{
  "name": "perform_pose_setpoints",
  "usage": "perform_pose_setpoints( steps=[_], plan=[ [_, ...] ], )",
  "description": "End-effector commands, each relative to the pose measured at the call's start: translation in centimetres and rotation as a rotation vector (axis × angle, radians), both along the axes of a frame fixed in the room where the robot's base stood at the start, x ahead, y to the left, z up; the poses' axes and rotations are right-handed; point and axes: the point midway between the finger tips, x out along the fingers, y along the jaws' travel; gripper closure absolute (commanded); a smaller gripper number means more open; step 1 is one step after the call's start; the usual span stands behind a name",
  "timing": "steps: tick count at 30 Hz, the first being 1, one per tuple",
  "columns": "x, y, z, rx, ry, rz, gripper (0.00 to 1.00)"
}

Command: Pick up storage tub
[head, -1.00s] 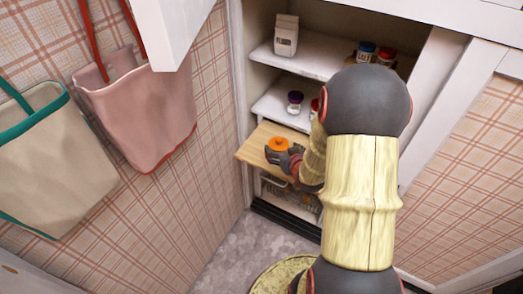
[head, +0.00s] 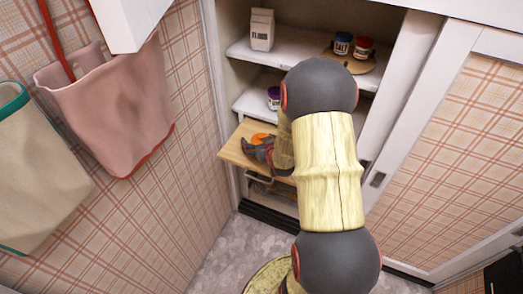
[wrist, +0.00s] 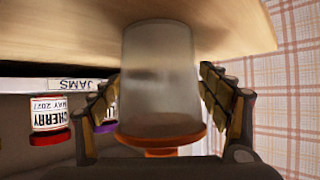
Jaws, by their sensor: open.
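The storage tub is a translucent grey tub with an orange lid (head: 263,138). It stands on a pulled-out wooden board (head: 238,152) in the cabinet. In the wrist view, which appears upside down, the tub body (wrist: 157,75) fills the middle, with its orange lid low in the picture. My gripper (head: 264,153) is open, with one finger on each side of the tub in the wrist view (wrist: 160,98). I cannot tell whether either finger touches it. In the head view my gripper and arm hide most of the tub.
A purple-lidded jar (head: 273,97) stands on the shelf behind; a cherry jar (wrist: 48,115) shows in the wrist view. A flour carton (head: 262,30) and two jars (head: 352,46) on a round board are higher up. Bags (head: 110,105) hang on the left wall.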

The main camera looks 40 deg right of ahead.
Motion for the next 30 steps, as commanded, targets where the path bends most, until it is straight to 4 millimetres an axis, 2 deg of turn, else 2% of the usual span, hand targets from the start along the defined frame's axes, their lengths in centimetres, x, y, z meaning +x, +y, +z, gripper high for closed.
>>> perform_pose_setpoints(
  steps=[2, 30],
  plan=[
    [-0.02, 0.01, 0.06, 0.000, 0.000, 0.000, 0.24],
    [-0.07, 0.04, 0.00, 0.000, 0.001, 0.000, 0.76]
  ],
)
